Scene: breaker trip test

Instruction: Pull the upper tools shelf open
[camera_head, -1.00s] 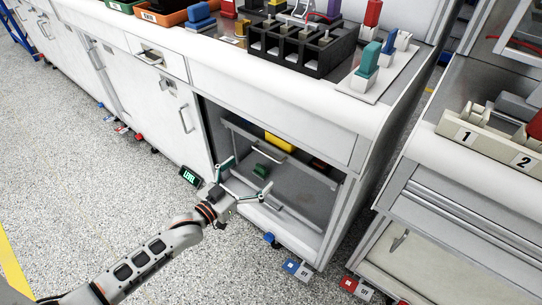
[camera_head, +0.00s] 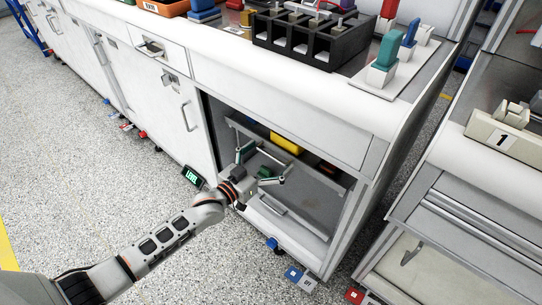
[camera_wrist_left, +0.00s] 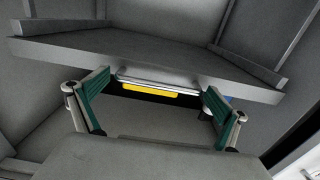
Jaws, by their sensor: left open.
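The upper tools shelf (camera_head: 245,123) sits inside the open cabinet bay, with a pale bar handle (camera_head: 281,143) across its front. A yellow thing (camera_head: 286,142) lies on it, just behind the bar. My left gripper (camera_head: 264,160) is open at the mouth of the bay, its two green-padded fingers spread just in front of and below the handle. In the left wrist view the bar handle (camera_wrist_left: 157,84) lies crosswise in the gap between the fingertips (camera_wrist_left: 157,92). I see no contact with it. My right gripper is not in view.
A lower shelf with its own handle (camera_head: 272,206) lies below. The cabinet door (camera_head: 178,115) is left of the bay, with a "LEVEL" display (camera_head: 192,175) near its foot. A black rack (camera_head: 305,38) stands on the worktop. Another bench (camera_head: 490,190) stands right. The floor at left is clear.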

